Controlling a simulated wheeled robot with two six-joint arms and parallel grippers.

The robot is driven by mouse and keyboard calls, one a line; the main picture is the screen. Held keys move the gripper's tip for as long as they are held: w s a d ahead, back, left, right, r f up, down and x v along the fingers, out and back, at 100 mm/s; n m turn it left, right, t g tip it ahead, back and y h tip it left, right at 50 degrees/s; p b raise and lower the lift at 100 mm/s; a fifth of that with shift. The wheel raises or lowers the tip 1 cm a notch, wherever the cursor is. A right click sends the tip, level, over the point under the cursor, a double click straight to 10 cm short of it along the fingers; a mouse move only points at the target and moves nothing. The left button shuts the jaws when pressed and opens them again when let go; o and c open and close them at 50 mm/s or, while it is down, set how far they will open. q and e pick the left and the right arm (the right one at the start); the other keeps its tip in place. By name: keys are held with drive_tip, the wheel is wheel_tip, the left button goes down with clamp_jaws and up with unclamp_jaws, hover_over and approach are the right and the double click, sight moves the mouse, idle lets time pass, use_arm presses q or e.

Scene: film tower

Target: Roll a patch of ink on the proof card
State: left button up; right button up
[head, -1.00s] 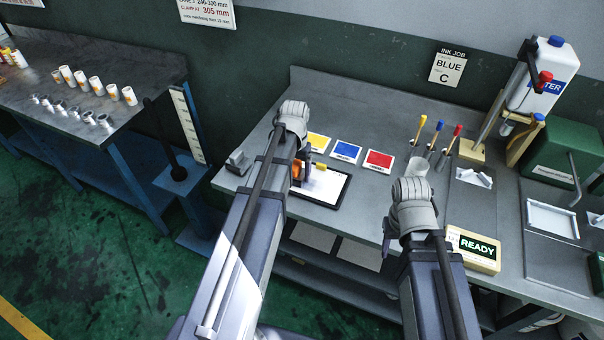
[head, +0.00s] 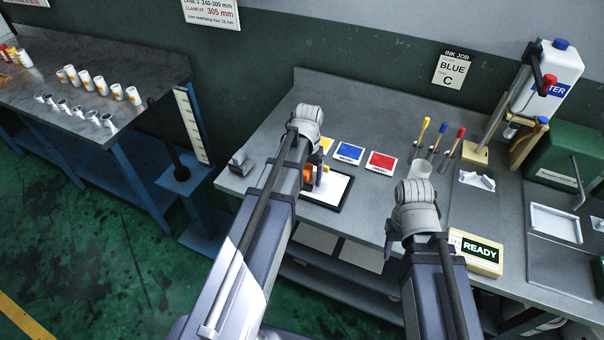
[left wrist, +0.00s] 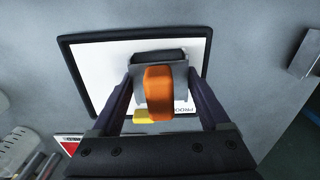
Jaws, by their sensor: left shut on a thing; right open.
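The proof card (head: 336,189) is a white sheet in a black frame near the bench's front edge. It fills the middle of the left wrist view (left wrist: 100,75), with part of its printed lettering showing. My left gripper (left wrist: 160,88) is shut on the orange handle (left wrist: 159,92) of a roller tool, over the card. The tool's grey head and dark roller (left wrist: 160,57) lie over the card; I cannot tell whether they touch it. A yellow part (left wrist: 148,115) sticks out beside the handle. No ink patch is visible on the exposed card. My right gripper (head: 390,238) is open, by the bench's front edge.
Blue (head: 348,152) and red (head: 381,162) ink cards lie behind the proof card; a yellow one is mostly hidden by my left arm. Coloured-handled tools (head: 437,140) stand to the right. A READY sign (head: 480,252) sits near the front edge. The bench behind the cards is clear.

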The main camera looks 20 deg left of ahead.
sight(336, 194)
use_arm(q)
drive_tip(key=shift+d, duration=0.1)
drive_tip(key=shift+d, duration=1.5)
drive_tip(key=shift+d, duration=0.15)
drive_tip(key=shift+s+d, duration=0.1)
drive_tip(key=shift+d, duration=1.45)
drive_tip(key=shift+d, duration=1.6)
